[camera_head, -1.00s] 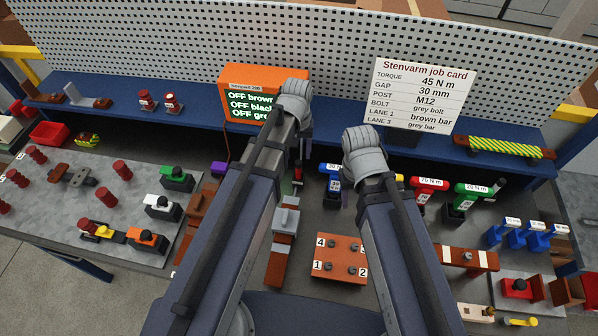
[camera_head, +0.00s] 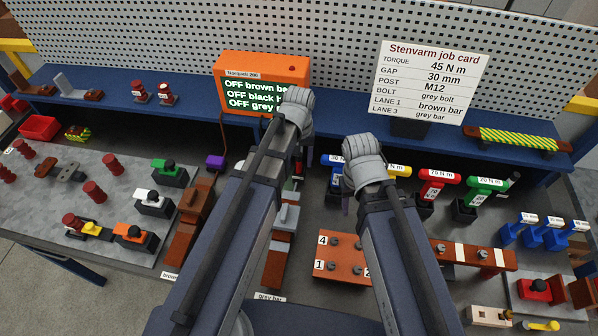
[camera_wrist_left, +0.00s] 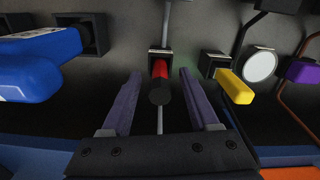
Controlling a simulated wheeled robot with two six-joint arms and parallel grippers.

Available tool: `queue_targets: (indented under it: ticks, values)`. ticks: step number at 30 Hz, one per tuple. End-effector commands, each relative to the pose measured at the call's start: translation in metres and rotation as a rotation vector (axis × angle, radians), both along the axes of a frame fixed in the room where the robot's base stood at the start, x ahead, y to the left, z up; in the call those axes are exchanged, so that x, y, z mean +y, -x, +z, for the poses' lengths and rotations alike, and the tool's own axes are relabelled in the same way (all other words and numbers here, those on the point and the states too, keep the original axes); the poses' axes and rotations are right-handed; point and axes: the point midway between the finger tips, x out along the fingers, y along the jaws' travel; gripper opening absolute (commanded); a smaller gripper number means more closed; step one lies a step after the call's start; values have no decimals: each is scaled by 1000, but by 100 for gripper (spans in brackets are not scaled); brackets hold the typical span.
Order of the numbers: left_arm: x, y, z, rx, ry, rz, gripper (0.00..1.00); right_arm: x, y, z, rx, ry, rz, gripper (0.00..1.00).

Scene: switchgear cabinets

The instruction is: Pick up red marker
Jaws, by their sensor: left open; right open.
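In the left wrist view a red marker-like piece with a black end (camera_wrist_left: 160,70) stands in a small dark holder. My left gripper (camera_wrist_left: 158,98) is open, with its purple fingers on either side of the black end and a gap on each side. In the head view my left gripper (camera_head: 304,155) points down at the back of the bench, and its arm mostly hides the marker. My right gripper (camera_head: 346,203) is open beside it, partly hidden by its own wrist.
A yellow-handled tool (camera_wrist_left: 235,87) stands close to the right in the left wrist view, and a blue tool (camera_wrist_left: 40,75) is to the left. The orange display box (camera_head: 262,85) and job card (camera_head: 428,85) stand on the blue shelf (camera_head: 190,108) behind.

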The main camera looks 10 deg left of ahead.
Motion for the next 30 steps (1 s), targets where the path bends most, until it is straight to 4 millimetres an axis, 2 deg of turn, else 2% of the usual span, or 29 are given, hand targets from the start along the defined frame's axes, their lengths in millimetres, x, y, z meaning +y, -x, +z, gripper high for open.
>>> queue_targets:
  ticks: [6,22,30]
  values:
    - [0,0,0,0,0,0,61,0,0,0,0,0,0,50]
    - [0,0,0,0,0,0,1,0,0,0,0,0,0,50]
    - [0,0,0,0,0,0,0,0,0,0,0,0,0,50]
